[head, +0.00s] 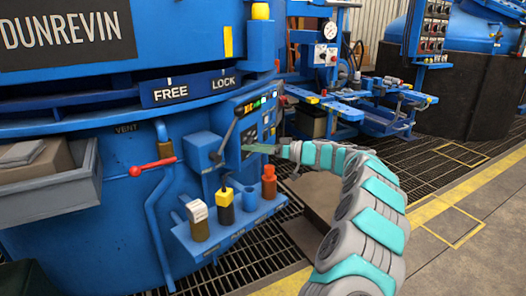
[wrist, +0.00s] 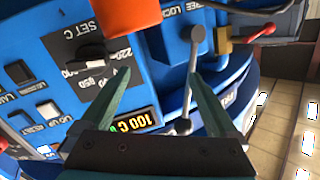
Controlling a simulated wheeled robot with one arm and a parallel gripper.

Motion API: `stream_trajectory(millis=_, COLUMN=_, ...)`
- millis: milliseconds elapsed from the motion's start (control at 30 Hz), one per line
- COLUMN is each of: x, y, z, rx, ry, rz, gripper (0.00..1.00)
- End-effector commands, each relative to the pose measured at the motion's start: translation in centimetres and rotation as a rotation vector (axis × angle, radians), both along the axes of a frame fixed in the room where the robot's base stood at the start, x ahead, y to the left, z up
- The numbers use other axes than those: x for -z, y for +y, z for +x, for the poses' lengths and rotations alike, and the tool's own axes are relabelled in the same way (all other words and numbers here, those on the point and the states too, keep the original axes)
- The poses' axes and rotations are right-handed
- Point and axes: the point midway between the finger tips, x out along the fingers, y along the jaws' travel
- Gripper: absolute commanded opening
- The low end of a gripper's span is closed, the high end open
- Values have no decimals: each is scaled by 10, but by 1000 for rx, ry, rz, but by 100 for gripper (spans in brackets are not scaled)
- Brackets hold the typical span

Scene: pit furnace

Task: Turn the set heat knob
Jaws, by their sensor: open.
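The set heat knob (wrist: 88,56) is a black pointer knob beside a "SET C" label on the blue control panel, at the upper left of the wrist view. A dial plate with figures such as 220 lies beside it. My gripper (wrist: 160,74) is open, with nothing seen between its green fingers. The left finger's tip appears over the panel to the right of the knob, apart from it. In the head view my gripper (head: 258,148) is in front of the blue panel (head: 240,128), where the knob is too small to make out.
A grey lever (wrist: 198,60) with a ball end appears between and beyond my fingers. A lit display (wrist: 136,118) reads about 100 C. A red-handled valve (head: 150,166) is further left.

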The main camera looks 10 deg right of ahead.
Motion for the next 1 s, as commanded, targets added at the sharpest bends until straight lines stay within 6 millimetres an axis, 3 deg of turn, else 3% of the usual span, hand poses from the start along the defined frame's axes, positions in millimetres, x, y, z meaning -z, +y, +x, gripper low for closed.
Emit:
stream_trajectory(millis=100, x=23, y=-38, z=23, rx=78, ry=-78, rz=-22, gripper=95)
stream_trajectory(millis=200, x=33, y=-60, z=33, rx=124, ry=-133, rz=-41, gripper=95)
stream_trajectory(millis=367, x=40, y=-80, z=41, rx=163, ry=-178, rz=-63, gripper=95)
stream_trajectory(millis=1000, x=41, y=-23, z=88, rx=165, ry=-181, rz=-65, gripper=95)
